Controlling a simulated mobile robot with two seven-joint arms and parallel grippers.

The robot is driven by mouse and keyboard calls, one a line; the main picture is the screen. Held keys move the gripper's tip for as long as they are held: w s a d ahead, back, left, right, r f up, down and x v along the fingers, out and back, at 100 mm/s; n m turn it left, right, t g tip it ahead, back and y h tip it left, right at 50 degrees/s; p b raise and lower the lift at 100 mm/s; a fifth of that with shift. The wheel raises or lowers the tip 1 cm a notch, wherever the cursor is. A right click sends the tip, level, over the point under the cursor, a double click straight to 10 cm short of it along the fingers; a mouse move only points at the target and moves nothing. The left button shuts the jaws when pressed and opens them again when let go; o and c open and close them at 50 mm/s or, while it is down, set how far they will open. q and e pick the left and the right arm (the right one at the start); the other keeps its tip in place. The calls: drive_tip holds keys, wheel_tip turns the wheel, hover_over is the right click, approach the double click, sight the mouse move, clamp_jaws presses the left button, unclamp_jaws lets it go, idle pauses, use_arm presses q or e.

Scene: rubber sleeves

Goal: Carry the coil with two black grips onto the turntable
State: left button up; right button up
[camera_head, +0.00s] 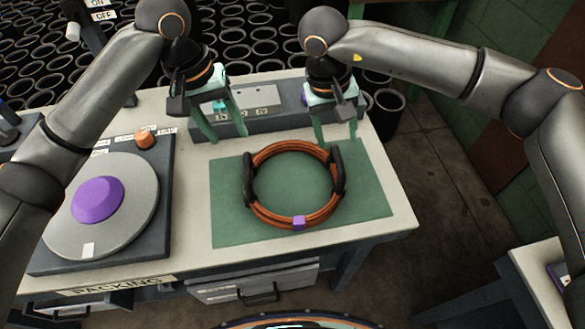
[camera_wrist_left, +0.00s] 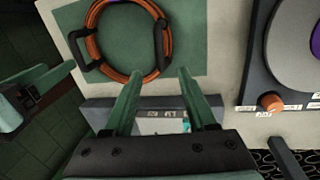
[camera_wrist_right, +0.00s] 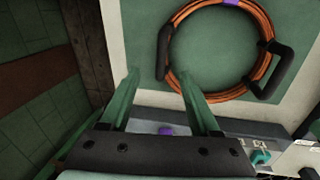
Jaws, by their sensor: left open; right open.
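The orange-brown coil (camera_head: 292,222) lies flat on the green mat (camera_head: 228,222), with a black grip on its left side (camera_head: 248,180) and another on its right side (camera_head: 338,172). A purple tag (camera_head: 299,222) sits on its front edge. The turntable (camera_head: 138,205) is a grey disc with a purple hub, at the left of the table. My left gripper (camera_head: 227,137) is open and empty, behind and left of the coil. My right gripper (camera_head: 336,138) is open and empty, just behind the coil's right side. The coil also shows in the left wrist view (camera_wrist_left: 123,77) and right wrist view (camera_wrist_right: 222,97).
A grey control box (camera_head: 260,121) stands along the table's back edge. An orange knob (camera_head: 145,139) is on the turntable's dark base. Many black sleeves (camera_head: 245,50) fill the floor behind. The pale table strip (camera_head: 190,215) between mat and turntable is clear.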

sight(247, 164)
use_arm(q)
drive_tip(key=f, duration=0.4)
drive_tip(key=d+f, duration=0.1)
drive_tip(key=f, duration=0.3)
drive_tip(key=d+f, duration=0.1)
drive_tip(key=f, duration=0.3)
drive_tip(key=shift+d+f, duration=0.15)
drive_tip(key=shift+d, duration=0.1)
use_arm(e)
drive_tip(key=x, duration=1.2)
drive_tip(key=shift+s+a+f, duration=0.1)
drive_tip(key=shift+f, duration=0.2)
use_arm(q)
clamp_jaws()
use_arm(e)
clamp_jaws()
use_arm(q)
drive_tip(key=shift+r, duration=0.25)
use_arm(e)
drive_tip(key=shift+r, duration=0.25)
